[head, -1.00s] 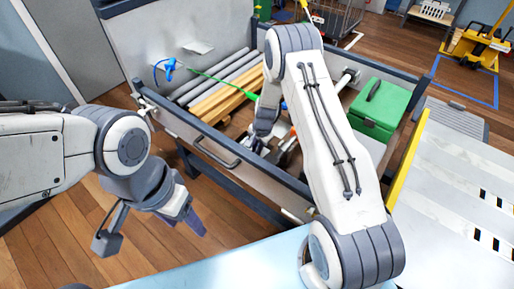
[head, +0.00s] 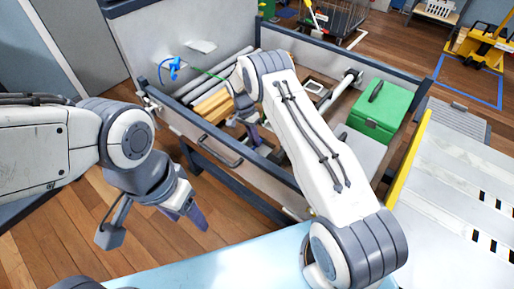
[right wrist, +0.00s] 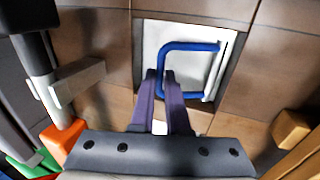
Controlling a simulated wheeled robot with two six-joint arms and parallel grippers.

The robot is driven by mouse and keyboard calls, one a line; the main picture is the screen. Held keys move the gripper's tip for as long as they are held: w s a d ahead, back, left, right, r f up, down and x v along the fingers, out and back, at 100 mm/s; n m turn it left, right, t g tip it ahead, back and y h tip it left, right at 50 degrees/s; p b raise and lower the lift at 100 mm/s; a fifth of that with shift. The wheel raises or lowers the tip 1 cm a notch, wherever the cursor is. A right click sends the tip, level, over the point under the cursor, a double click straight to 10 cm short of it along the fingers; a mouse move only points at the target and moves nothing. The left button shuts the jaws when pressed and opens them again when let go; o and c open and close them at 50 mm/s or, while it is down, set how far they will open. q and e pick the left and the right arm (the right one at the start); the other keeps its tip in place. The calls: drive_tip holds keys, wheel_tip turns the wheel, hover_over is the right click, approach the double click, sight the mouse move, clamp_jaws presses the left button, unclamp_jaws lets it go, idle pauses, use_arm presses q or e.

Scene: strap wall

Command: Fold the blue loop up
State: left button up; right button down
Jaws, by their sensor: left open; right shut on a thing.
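The blue loop (right wrist: 164,62) is a bent blue bar on a white plate (right wrist: 182,34) set in a square recess of the brown tiled floor, in the right wrist view. The loop looks flat or nearly flat over the plate; its exact tilt is hard to tell. My right gripper (right wrist: 160,76) is shut on the loop's near left part with its purple fingertips. In the head view the right gripper (head: 254,134) reaches down inside the large open box, and the loop is hidden there. My left gripper (head: 196,218) is open and empty, outside the box at the lower left.
A blue hook (head: 169,70) with a green strap (head: 210,75) hangs at the box's left wall. Grey tubes and wooden bars (head: 213,103) lie inside the box. A green case (head: 377,112) stands at its right. The box's dark front rail (head: 250,170) lies under my right arm.

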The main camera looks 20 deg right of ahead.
drive_tip(key=shift+w+a+r+g+h+b, duration=0.15)
drive_tip(key=shift+w+g+h+b, duration=0.3)
drive_tip(key=shift+b, duration=0.55)
drive_tip(key=shift+a+r+g+b, duration=0.1)
drive_tip(key=shift+r+g+b, duration=0.15)
drive_tip(key=shift+b, duration=0.05)
drive_tip(key=c, duration=0.9)
unclamp_jaws()
drive_tip(key=shift+r, duration=0.15)
drive_tip(key=v, duration=1)
drive_tip(key=shift+r, duration=0.15)
